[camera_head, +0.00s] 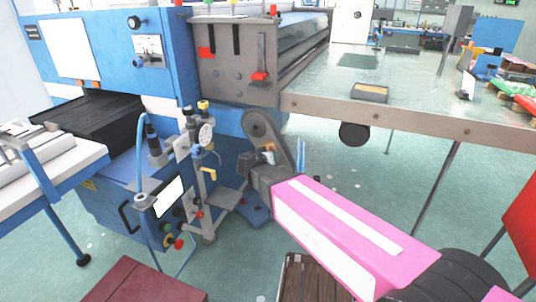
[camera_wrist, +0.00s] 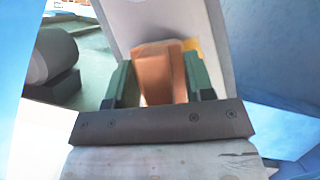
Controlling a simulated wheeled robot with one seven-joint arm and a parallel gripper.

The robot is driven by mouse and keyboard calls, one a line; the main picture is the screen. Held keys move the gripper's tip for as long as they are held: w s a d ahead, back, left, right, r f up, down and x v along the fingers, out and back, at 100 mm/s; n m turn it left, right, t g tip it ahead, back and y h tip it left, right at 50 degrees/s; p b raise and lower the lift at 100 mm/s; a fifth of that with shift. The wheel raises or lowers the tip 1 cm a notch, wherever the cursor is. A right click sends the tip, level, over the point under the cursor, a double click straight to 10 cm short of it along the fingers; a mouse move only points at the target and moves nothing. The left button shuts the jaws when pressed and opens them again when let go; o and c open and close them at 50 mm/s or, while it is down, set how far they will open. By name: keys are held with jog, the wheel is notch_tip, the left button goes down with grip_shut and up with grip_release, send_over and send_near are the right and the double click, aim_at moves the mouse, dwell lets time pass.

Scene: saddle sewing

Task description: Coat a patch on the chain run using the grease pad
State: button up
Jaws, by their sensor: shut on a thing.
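My gripper (camera_wrist: 159,76) is shut on the grease pad (camera_wrist: 163,78), an orange-brown block between its two dark green fingers in the wrist view. The pad's far end is at or very near a pale grey flat surface, likely the chain run (camera_wrist: 150,22); whether they touch I cannot tell. A yellow-orange patch (camera_wrist: 208,48) shows on that surface beside the pad's upper right. In the head view, my gripper (camera_head: 267,157) is at the grey, round-ended chain run (camera_head: 258,125) on the machine's side. The pad is too small there to make out clearly.
The blue machine (camera_head: 165,70) stands close on the left, with a gauge and valves (camera_head: 204,132) near my gripper. A metal-topped table (camera_head: 430,85) lies to the right, bearing a small tray (camera_head: 369,92). A dark roller (camera_wrist: 52,55) shows left of the pad.

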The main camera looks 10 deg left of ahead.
jog(key=shift+s+d+f, duration=0.1)
jog(key=shift+d+f, duration=0.35)
jog(key=shift+f, duration=0.3)
jog(key=shift+d+f, duration=0.45)
jog(key=shift+f, duration=0.3)
jog(key=shift+s, duration=0.1)
jog(key=shift+s+a, duration=0.25)
jog(key=shift+s, duration=1.2)
jog(key=shift+s+a, duration=0.2)
jog(key=shift+s, duration=1.25)
jog(key=shift+s, duration=0.1)
jog(key=shift+s+a, duration=0.15)
jog(key=shift+s, duration=0.55)
jog(key=shift+s+a, duration=0.1)
jog(key=shift+s, duration=0.55)
